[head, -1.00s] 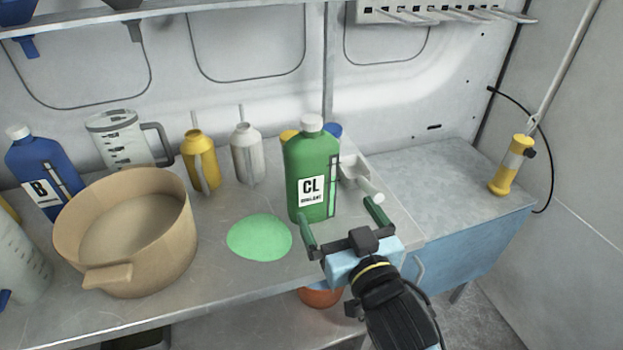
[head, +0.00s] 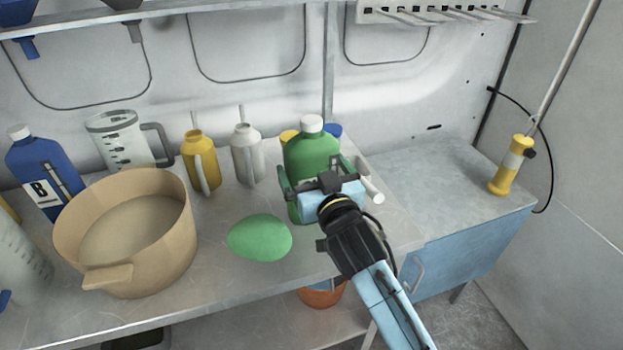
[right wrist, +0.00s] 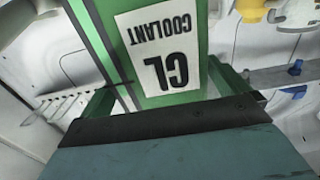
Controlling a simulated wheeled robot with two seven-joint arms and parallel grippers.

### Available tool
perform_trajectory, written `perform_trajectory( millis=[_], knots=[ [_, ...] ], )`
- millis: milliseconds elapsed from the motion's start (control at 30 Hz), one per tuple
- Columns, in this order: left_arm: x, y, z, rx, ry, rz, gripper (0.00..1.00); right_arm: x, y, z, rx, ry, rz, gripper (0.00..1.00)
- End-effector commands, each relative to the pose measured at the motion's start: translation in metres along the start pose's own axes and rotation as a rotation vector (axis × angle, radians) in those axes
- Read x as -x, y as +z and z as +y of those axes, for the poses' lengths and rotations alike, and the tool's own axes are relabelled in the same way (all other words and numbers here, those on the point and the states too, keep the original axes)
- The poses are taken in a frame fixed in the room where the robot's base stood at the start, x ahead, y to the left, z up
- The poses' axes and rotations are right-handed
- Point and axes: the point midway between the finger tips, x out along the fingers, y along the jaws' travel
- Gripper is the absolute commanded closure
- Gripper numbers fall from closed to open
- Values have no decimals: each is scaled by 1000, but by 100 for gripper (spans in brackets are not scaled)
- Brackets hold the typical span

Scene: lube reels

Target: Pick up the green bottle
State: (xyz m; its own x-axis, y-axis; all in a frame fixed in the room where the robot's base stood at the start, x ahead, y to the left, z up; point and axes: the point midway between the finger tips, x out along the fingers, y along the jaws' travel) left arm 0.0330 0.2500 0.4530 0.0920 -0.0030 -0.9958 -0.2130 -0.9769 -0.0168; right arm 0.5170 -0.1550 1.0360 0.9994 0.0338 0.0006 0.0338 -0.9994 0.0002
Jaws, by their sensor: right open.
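The green bottle (head: 311,150) with a white cap stands upright on the metal bench. My right gripper (head: 315,170) is open, with one green finger on each side of the bottle's body. The gripper hides the bottle's label and much of its lower part in the head view. In the right wrist view, the green bottle (right wrist: 165,50) with its white "CL COOLANT" label fills the space between the fingers. I cannot tell whether the fingers touch it. My left gripper is not in view.
A flat green patch (head: 259,238) lies left of the bottle. A tan basin (head: 168,255), yellow (head: 199,160) and white (head: 246,155) containers, a clear jug (head: 118,142) and a blue bottle (head: 40,168) stand further left. A lower blue cabinet (head: 470,250) is at the right.

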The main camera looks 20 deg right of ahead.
Motion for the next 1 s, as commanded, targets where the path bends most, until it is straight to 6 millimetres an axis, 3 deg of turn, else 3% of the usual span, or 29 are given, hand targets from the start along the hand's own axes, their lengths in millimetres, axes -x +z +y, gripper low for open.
perform_trajectory(
  millis=[133, 367, 833, 1000],
  knots=[
    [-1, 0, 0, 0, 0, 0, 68, -13, 1, 0, 1, -1, -1, 0],
    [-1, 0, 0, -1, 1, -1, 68, -14, 1, 0, 0, -1, -1, 0],
    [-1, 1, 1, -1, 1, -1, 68, -14, 1, 0, 0, -1, -1, 59],
    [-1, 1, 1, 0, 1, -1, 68, -14, -3, 0, 0, -2, 8, 61]
  ],
)
